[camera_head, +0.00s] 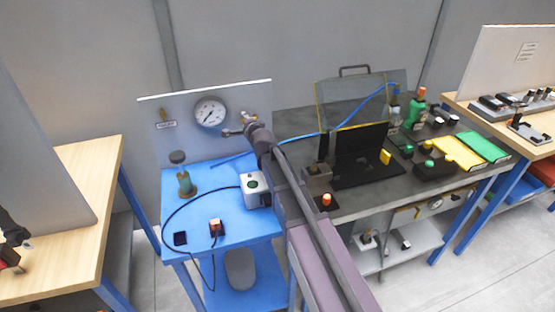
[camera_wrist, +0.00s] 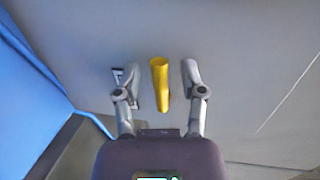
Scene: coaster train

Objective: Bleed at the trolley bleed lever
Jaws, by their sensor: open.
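The blue trolley (camera_head: 180,220) stands at the left centre with an upright grey panel (camera_head: 190,105) at its back. A round gauge (camera_head: 210,112) and a brass fitting (camera_head: 250,117) are on the panel. My gripper (camera_head: 238,131) is in front of the panel, right of the gauge and close to the fitting. In the wrist view, a yellow bar (camera_wrist: 160,80), which looks like the bleed lever, lies between the open fingers of my gripper (camera_wrist: 158,72). Gaps show on both sides of it. My arm hides part of the panel's lower right.
A dark bench (camera_head: 350,208) with a clear raised guard (camera_head: 340,100) stands to the right. Wooden tables flank both sides.

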